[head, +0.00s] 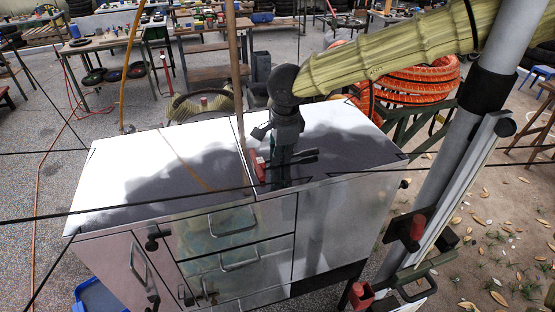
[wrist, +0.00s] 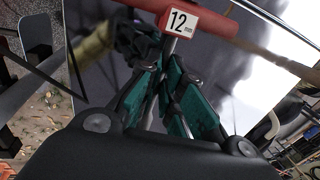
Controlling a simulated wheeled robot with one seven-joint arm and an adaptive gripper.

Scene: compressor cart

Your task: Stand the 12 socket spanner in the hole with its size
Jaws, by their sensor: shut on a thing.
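The 12 socket spanner shows in the wrist view as a red bar handle with a white "12 mm" label (wrist: 180,22) and a thin metal shaft below it. My gripper (wrist: 168,62) is shut on the spanner, with its green pads around the shaft just under the label. In the head view my gripper (head: 277,172) is low over the middle of the white cart top (head: 130,165), and a red part of the spanner (head: 260,168) shows beside it. The spanner's lower end is hidden. I cannot make out any hole or size mark.
The cart has drawers with handles (head: 232,224) at its front. A thin upright pole (head: 235,70) and dark cables cross the view near my arm. Orange coiled hose (head: 420,75) lies behind at the right. Workbenches (head: 100,42) stand farther back. The left of the cart top is clear.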

